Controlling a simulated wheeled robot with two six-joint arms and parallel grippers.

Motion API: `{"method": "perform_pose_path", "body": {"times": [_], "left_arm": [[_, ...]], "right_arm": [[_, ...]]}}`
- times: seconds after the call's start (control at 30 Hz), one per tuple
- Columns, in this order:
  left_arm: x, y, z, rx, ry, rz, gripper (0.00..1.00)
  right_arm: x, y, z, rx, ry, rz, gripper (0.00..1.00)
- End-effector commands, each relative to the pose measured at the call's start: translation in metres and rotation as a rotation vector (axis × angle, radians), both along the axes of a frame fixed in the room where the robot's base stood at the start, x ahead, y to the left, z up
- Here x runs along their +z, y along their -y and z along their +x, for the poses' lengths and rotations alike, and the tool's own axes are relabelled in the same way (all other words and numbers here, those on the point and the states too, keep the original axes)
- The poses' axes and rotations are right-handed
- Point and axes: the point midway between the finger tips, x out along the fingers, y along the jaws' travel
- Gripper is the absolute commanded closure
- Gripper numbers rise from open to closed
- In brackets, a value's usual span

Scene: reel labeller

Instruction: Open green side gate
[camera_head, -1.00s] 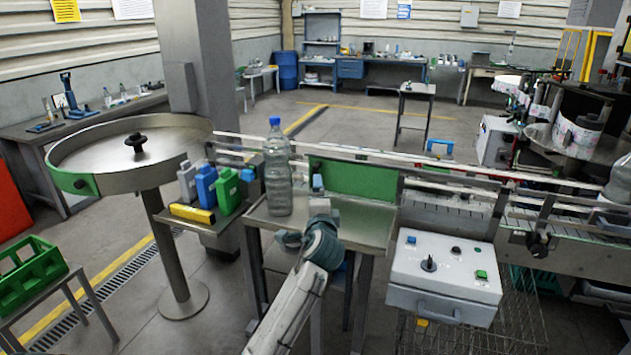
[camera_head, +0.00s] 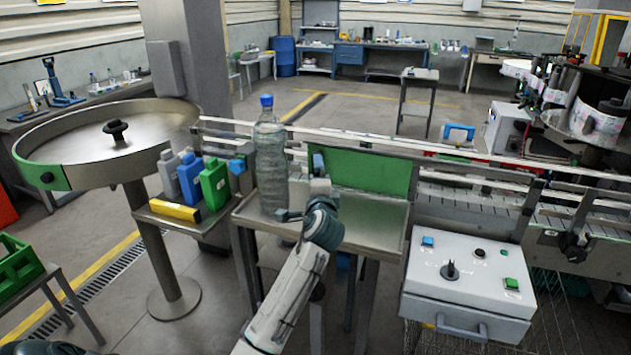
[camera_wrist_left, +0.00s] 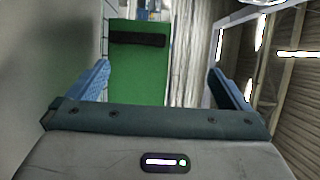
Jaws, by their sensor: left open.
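The green side gate (camera_head: 372,171) is a flat green panel standing upright at the near side of the conveyor, behind a small steel table. In the left wrist view the green panel (camera_wrist_left: 138,75), with a dark bar across it, shows between my two blue fingers. My left gripper (camera_head: 318,172) is open and empty at the panel's left end in the head view. A gap shows between the fingers and the panel in the wrist view; exact distance is hard to tell. My right gripper is not in view.
A tall clear bottle (camera_head: 270,158) with a blue cap stands on the steel table (camera_head: 376,225), just left of my gripper. Several small bottles (camera_head: 202,180) stand on a shelf further left. A control box (camera_head: 468,280) is at the right. A round steel turntable (camera_head: 80,140) is at the left.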

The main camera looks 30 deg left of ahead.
Motion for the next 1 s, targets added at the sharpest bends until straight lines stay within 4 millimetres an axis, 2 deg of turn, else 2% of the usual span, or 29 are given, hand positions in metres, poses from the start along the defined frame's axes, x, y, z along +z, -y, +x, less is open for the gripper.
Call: {"method": "perform_pose_path", "body": {"times": [0.03, 0.13, 0.33, 0.57, 1.0], "left_arm": [[-0.013, 0.000, 0.000, 0.000, 0.000, 0.000, 0.00], [-0.025, 0.000, 0.000, 0.000, 0.000, 0.000, 0.00], [-0.038, 0.000, 0.000, 0.000, 0.000, 0.000, 0.00], [-0.035, -0.010, 0.014, 0.001, -0.001, 0.002, 0.00], [-0.035, -0.054, 0.074, 0.000, -0.002, 0.001, 0.00]], "right_arm": [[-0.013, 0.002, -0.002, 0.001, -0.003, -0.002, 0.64], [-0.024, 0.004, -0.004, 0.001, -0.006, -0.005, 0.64], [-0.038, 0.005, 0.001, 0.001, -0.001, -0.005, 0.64], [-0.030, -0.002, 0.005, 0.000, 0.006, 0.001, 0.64], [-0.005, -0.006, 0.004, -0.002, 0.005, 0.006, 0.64]]}}
